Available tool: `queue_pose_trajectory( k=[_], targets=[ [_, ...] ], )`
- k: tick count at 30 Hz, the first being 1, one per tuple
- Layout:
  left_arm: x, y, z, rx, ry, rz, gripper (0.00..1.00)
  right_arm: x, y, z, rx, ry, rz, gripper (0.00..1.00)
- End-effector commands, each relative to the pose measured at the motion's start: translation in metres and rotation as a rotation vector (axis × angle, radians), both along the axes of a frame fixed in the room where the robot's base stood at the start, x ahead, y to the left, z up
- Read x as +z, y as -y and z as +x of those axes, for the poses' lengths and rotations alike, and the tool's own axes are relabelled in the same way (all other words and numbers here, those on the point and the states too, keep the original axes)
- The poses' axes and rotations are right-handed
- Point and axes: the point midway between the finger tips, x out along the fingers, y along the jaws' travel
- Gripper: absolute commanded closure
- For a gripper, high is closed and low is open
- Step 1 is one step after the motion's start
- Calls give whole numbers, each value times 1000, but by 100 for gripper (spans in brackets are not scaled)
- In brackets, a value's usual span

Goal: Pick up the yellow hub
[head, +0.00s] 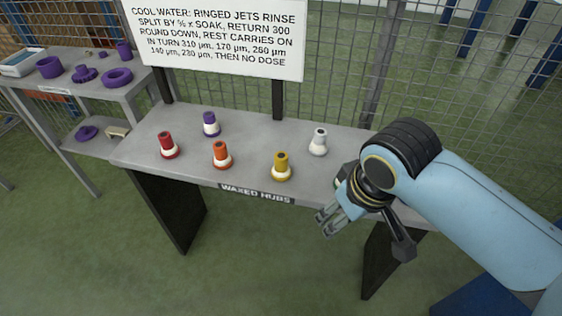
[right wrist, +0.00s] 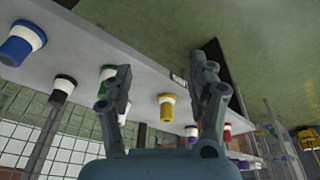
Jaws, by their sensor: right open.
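The yellow hub (head: 281,165), a yellow spool with a pale base, stands upright near the front edge of the grey table (head: 245,180), above the "WAXED HUBS" label. My right gripper (head: 326,224) is open and empty, in front of the table edge, to the right of the yellow hub and apart from it. In the right wrist view, the yellow hub (right wrist: 167,107) shows in the gap between the two spread fingers (right wrist: 163,72), some distance beyond them. My left gripper is not in view.
On the table stand an orange hub (head: 221,155), a red hub (head: 168,145), a purple hub (head: 210,124) and a white-grey hub (head: 318,142). The wrist view adds blue (right wrist: 22,44), black (right wrist: 62,89) and green (right wrist: 106,74) hubs. A sign (head: 220,40) and mesh fence stand behind.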

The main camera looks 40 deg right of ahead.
Motion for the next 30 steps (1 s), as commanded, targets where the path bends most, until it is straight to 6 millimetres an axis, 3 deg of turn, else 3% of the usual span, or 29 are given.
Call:
queue_pose_trajectory(
  k=[1, 3, 11, 24, 30],
  targets=[
    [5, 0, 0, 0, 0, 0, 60, 17, 0, 11, -57, 9, 15, 42],
    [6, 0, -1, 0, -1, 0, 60, 26, 0, 22, -148, 2, 38, 42],
    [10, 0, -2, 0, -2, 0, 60, 33, 5, 71, -521, -24, 124, 42],
    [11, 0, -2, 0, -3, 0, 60, 39, 21, 205, -1498, -111, 257, 42],
    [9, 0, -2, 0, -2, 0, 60, 36, 23, 222, -1670, -127, 264, 42]
  ],
)
